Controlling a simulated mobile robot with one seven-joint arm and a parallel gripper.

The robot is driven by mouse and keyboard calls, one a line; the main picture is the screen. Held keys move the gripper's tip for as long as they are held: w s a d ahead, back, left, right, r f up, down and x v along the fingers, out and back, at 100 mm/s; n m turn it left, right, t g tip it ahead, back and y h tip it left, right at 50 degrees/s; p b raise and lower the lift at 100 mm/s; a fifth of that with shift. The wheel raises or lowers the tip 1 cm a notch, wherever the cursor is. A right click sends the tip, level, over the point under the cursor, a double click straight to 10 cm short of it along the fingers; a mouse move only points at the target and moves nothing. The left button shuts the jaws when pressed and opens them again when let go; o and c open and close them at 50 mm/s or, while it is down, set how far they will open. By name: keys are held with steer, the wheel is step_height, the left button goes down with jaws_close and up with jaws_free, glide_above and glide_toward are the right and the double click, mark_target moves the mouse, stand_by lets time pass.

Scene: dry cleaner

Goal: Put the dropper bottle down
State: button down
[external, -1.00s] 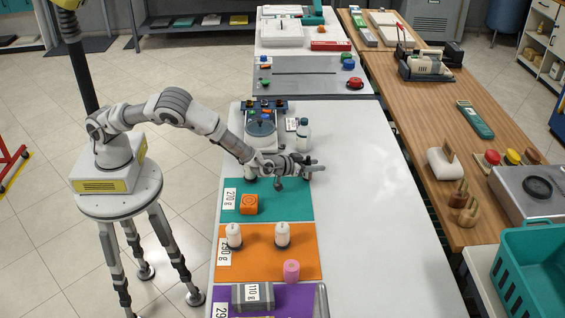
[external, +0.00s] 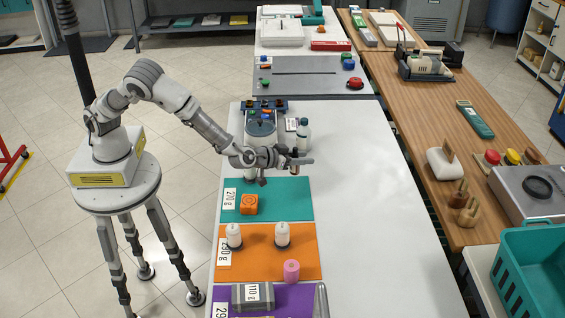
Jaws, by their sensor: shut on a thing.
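My gripper (external: 297,160) is over the white table (external: 345,190), just beyond the teal mat (external: 284,202). It is shut on a small dark brown object (external: 295,170), which looks like the dropper bottle; the fingers hide most of it. It hangs below the fingers, and I cannot tell whether its base touches the table. A clear bottle with a teal cap (external: 303,133) stands just behind my gripper.
An orange block (external: 249,205) is on the teal mat. Two white bottles (external: 282,235) and a pink cylinder (external: 291,270) are on the orange mat (external: 258,265). The table's right side is clear.

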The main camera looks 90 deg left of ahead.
steer(key=s+d+m+t+h+b, duration=0.1)
steer(key=d+m+h+b, duration=0.15)
steer(key=d, duration=0.65)
steer(key=s+d+m+t+h+b, duration=0.1)
steer(key=s+d+h+b, duration=0.15)
steer(key=d, duration=0.65)
steer(key=shift+y, duration=0.4)
steer(key=w+a+f+b, duration=0.1)
steer(key=w+a+f, duration=0.1)
steer(key=w, duration=0.1)
steer(key=w+a+f+b, duration=0.2)
steer(key=w+a, duration=0.1)
steer(key=w+a+f+b, duration=0.2)
steer(key=w, duration=0.1)
steer(key=shift+a, duration=0.4)
steer(key=shift+f+b, duration=0.85)
steer(key=shift+f, duration=1)
steer(key=shift+f, duration=0.2)
steer(key=c, duration=0.5)
jaws_free()
steer(key=shift+r, duration=0.1)
